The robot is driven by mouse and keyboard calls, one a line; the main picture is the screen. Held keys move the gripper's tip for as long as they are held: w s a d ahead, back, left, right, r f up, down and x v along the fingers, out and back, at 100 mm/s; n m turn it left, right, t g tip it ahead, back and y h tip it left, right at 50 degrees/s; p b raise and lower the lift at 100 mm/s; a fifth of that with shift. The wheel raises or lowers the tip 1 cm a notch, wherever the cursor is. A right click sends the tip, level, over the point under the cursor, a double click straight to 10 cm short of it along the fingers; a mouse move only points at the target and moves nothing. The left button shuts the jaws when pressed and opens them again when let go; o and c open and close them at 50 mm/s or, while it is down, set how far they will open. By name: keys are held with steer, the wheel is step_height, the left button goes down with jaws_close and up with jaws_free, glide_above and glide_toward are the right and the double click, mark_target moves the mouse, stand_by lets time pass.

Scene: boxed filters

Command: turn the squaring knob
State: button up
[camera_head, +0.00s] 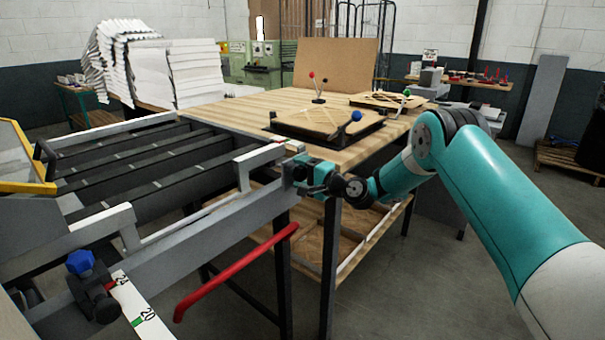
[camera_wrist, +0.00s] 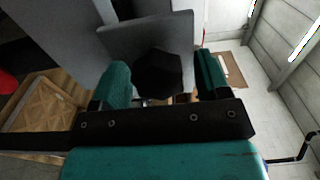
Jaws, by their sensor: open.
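A black faceted knob (camera_wrist: 158,75), which looks like the squaring knob, sits in front of a grey plate (camera_wrist: 125,38) in the wrist view. My gripper (camera_wrist: 162,68) is open, with one teal finger on each side of the knob. A gap shows between the knob and the right finger; on the left I cannot tell if they touch. In the head view my gripper (camera_head: 298,172) is at the near right end of the machine's grey rail (camera_head: 215,225). There the knob is mostly hidden by the gripper.
A wooden table (camera_head: 230,112) stands behind the rail, bearing a dark-framed board with a blue ball handle (camera_head: 356,115). A red bar (camera_head: 235,272) sticks out below the rail. A blue knob (camera_head: 80,262) sits by a numbered scale (camera_head: 140,305) at lower left.

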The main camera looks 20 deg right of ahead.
steer(key=b+v, duration=0.4)
steer(key=v, duration=1.3)
steer(key=shift+d, duration=0.15)
steer(key=shift+s, duration=0.1)
